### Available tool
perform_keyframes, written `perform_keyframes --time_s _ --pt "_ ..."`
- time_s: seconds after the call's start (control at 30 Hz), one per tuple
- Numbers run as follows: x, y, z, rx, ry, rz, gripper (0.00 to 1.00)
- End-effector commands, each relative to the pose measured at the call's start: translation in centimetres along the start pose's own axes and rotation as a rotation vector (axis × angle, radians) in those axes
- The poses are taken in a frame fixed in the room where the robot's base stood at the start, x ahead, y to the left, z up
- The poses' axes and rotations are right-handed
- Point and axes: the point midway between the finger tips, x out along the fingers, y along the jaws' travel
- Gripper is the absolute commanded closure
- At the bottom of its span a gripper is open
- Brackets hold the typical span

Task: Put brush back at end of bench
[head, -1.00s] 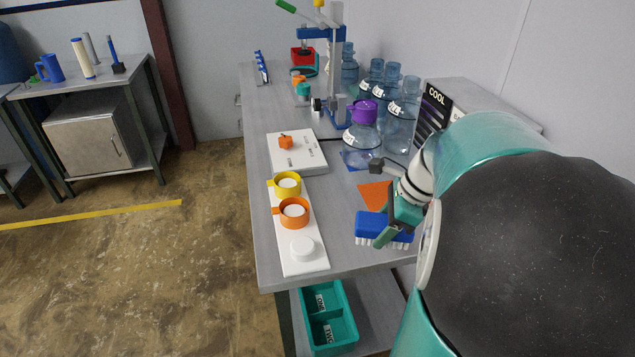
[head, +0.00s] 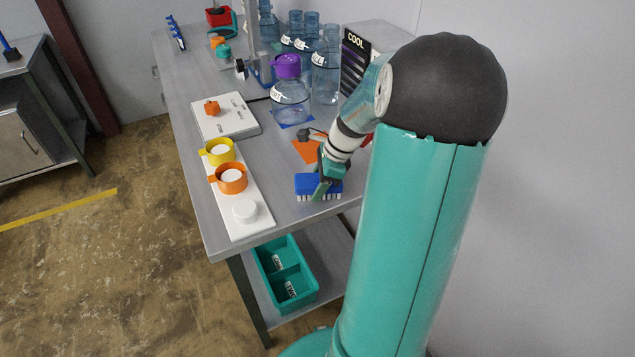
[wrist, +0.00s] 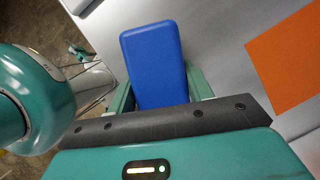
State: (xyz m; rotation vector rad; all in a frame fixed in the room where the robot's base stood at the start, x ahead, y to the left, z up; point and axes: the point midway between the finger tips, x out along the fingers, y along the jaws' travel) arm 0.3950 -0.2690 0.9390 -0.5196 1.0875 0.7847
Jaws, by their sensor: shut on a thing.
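The brush (head: 317,184) has a blue block back and white bristles pointing down. It is at the near end of the grey bench (head: 212,216), close to the front edge, in front of an orange square. My gripper (head: 322,186) is shut on the brush from above. In the wrist view the blue back of the brush (wrist: 155,62) fills the space between the green fingers. Whether the bristles touch the bench top is hard to tell.
Behind stand a purple-capped jug (head: 290,95) and several blue jugs. A teal bin (head: 285,272) sits on the shelf below.

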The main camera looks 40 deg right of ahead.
Motion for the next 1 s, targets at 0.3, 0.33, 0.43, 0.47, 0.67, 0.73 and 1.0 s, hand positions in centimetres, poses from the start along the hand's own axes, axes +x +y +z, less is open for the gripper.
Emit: perform_keyframes --time_s 0.3,0.33,0.43,0.47,0.67,0.73,1.0 --pt "0.2 0.0 0.0 -0.001 0.000 0.000 0.32" --pt "0.2 0.0 0.0 -0.001 0.000 0.000 0.28" --pt "0.1 0.0 0.0 -0.001 0.000 0.000 0.28" --pt "0.1 0.0 0.0 -0.001 0.000 0.000 0.28" --pt "-0.1 0.0 0.1 -0.001 0.000 -0.001 0.28" --pt "-0.6 -0.1 0.0 -0.001 0.001 -0.003 0.28" --pt "-5.7 -0.1 0.1 -0.002 0.002 -0.006 0.28"
